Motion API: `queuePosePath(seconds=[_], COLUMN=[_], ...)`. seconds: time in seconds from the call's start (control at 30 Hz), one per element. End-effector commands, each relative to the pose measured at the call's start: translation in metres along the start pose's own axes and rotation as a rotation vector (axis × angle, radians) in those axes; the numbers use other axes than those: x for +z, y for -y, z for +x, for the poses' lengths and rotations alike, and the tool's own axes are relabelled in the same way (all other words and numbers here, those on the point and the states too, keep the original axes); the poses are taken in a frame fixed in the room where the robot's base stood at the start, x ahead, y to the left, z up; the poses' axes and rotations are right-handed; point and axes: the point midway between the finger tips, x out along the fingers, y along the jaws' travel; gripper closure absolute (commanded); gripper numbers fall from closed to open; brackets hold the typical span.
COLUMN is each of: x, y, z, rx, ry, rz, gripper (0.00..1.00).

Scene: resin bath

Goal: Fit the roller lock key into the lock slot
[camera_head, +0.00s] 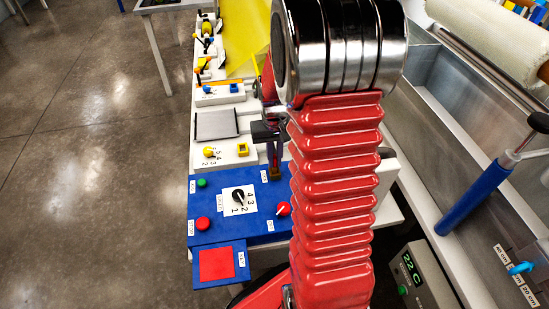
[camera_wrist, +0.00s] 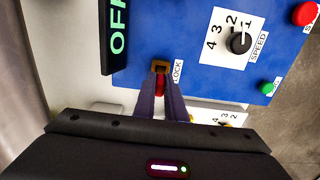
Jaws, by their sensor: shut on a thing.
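The roller lock key (camera_wrist: 160,83) shows as a small red piece between my gripper's fingers in the wrist view. My gripper (camera_wrist: 161,88) is shut on it and points at the blue control panel. The lock slot (camera_wrist: 160,66) is a small brass-brown block beside the LOCK label, right at the fingertips. The key's front end is at or very near the slot; I cannot tell whether it is inside. In the head view my gripper (camera_head: 274,158) is low over the panel's far right corner, and the key cannot be made out there.
A dark OFF display (camera_wrist: 115,35) stands close to the slot. White trays with yellow and blue parts lie beyond. A steel bath (camera_head: 475,130) is at right.

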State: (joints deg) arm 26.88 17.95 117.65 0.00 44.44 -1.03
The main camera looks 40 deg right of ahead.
Motion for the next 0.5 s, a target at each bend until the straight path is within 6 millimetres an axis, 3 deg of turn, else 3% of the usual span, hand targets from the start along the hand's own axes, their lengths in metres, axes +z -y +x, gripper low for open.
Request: queuePosePath(seconds=[0.33,0.37,0.5], x=[-0.0001,-0.0001,-0.0001], y=[0.0004,0.0004,0.0004], z=[0.002,0.0023,0.002], rx=[0.0,0.0,0.0], ry=[0.0,0.0,0.0], rz=[-0.002,-0.002,-0.001], gripper=[1.0,0.89,0.79])
